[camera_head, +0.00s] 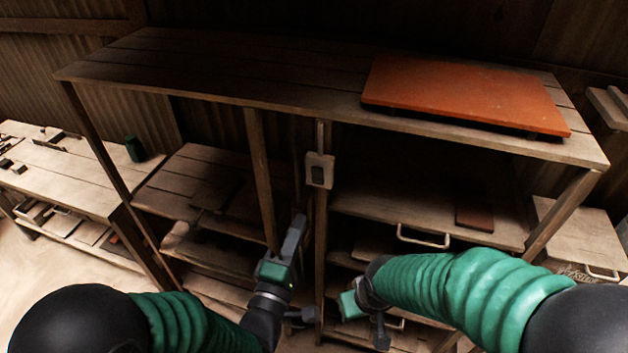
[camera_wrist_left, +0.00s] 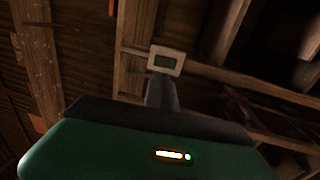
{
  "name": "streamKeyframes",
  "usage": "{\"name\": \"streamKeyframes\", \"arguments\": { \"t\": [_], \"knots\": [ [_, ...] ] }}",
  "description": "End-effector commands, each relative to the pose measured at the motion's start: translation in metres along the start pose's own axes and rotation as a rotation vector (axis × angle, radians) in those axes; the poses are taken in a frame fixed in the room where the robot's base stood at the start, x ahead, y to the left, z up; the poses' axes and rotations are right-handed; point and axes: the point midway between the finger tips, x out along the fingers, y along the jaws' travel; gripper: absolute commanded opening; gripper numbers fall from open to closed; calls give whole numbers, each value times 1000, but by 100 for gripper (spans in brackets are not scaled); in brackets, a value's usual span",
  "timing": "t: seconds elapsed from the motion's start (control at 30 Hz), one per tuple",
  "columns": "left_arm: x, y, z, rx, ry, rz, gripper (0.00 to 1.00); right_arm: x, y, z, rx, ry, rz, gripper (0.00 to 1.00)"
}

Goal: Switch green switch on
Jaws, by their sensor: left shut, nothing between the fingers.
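A small pale switch box (camera_head: 319,170) with a dark greenish centre is fixed to a wooden post under the tabletop. In the left wrist view the switch box (camera_wrist_left: 165,61) shows its green centre just beyond my fingertips. My left gripper (camera_head: 298,222) is shut and empty, pointing up, a little below and left of the switch box in the head view. In the left wrist view the left gripper (camera_wrist_left: 160,88) overlaps the box's lower edge; I cannot tell whether it touches. My right gripper (camera_head: 366,335) is low, right of the post; its fingers are not clear enough to read.
A wooden workbench (camera_head: 215,68) with shelves spans the view. An orange slab (camera_head: 463,94) lies on its top right. A drawer handle (camera_head: 423,238) sticks out right of the post. A side table (camera_head: 75,180) with a green container (camera_head: 135,149) stands at left.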

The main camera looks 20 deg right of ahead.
Motion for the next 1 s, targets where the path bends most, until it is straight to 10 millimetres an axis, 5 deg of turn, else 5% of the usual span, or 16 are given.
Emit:
{"name": "streamKeyframes", "arguments": {
  "t": [0.5,1.0],
  "knots": [
    [104,4,0,2,1,-2,0,-49,0,-12,0,1,0,0],
    [115,2,-1,1,1,-7,0,-52,0,-12,0,0,0,0]
  ]
}}
